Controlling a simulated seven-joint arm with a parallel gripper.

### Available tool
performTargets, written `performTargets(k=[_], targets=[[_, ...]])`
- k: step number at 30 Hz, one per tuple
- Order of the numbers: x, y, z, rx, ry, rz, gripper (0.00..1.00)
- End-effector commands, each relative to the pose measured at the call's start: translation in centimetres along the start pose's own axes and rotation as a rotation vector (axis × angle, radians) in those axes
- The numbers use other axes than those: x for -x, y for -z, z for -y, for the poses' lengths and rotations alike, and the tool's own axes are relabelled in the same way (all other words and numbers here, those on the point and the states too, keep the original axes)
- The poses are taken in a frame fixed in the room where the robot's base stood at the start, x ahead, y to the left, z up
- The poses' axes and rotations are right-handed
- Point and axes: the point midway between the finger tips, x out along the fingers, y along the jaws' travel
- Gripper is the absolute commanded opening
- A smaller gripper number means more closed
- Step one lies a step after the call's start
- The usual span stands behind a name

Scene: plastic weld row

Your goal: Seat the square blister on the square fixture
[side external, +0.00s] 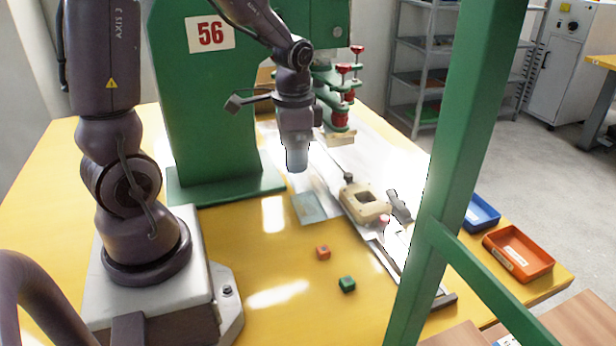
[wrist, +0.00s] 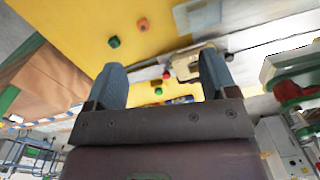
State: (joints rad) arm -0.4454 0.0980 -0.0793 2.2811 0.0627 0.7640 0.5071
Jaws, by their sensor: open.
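The square blister (side external: 309,207), a pale see-through square piece, lies flat on the yellow table, left of the square fixture. It seems to show at the top edge of the wrist view (wrist: 202,14). The square fixture (side external: 365,203) is a beige block with a square opening, and I see nothing in it. In the wrist view the fixture (wrist: 186,67) is partly hidden by a finger. My gripper (side external: 297,162) is open and empty, in the air above and behind the blister. Its two blue-grey fingers stand apart in the wrist view (wrist: 163,75).
A grey clamp (side external: 399,207) stands right of the fixture. The green press (side external: 205,110) is behind, and a green post (side external: 440,170) crosses the right side.

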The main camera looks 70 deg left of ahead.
Motion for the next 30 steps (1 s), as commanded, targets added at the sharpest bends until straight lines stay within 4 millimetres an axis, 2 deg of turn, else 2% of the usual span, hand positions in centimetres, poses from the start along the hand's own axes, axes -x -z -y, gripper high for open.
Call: performTargets(k=[1, 6, 10, 12, 15, 18, 23, 30], targets=[[-2.0, 0.2, 1.1, -0.078, -0.026, 0.029, 0.79], [-8.4, 0.9, 4.4, -0.481, -0.097, 0.046, 0.79], [-11.8, 1.9, 5.9, -0.831, -0.108, 0.007, 0.79], [-12.4, 2.8, 6.4, -1.012, -0.082, -0.018, 0.79], [-12.1, 4.0, 7.3, -1.216, -0.025, -0.043, 0.79], [-12.0, 4.2, 7.5, -1.346, -0.001, -0.049, 0.79], [-12.3, 4.3, 7.5, -1.422, 0.004, -0.051, 0.79], [-14.7, 4.3, 7.3, -1.423, 0.000, -0.050, 0.79]])
